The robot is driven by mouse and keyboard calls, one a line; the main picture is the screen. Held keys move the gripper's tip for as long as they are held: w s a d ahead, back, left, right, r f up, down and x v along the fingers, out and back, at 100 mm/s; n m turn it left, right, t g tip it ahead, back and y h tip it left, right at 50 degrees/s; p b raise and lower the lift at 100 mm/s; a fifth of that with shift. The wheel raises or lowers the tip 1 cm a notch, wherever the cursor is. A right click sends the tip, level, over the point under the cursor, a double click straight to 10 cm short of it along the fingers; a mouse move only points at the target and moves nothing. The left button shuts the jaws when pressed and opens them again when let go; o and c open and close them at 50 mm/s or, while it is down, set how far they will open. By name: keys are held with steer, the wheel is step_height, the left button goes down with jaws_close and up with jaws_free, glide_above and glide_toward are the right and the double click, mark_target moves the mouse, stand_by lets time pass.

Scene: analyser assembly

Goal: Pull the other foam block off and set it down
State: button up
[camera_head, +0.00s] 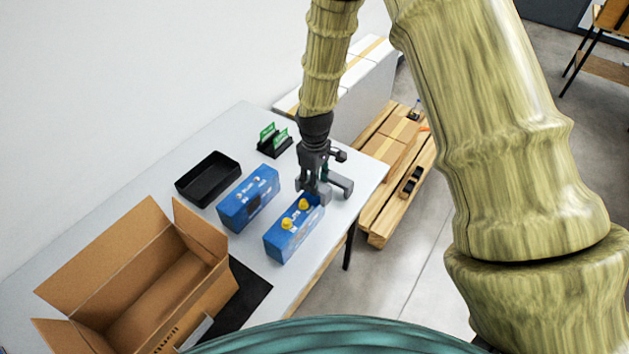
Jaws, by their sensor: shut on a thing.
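My gripper (314,183) points down over the right part of the table, at the far end of a blue box (292,238) with two yellow knobs on top. The jaws are shut on a grey piece (341,184) that looks like a foam block and sticks out to the right of the fingers. The fingers and wrist hide part of it. I cannot tell whether it touches the blue box or the table. A second blue box (249,199) lies to the left, apart from the gripper. I cannot make out another foam block.
An open cardboard box (143,283) stands at the near left on a black mat (246,290). A black tray (208,179) and a black holder with green cards (274,146) are further back. A pallet (385,217) with cartons stands beyond the table's right edge.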

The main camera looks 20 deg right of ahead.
steer(key=shift+r+p, duration=1.3)
steer(key=shift+r, duration=0.75)
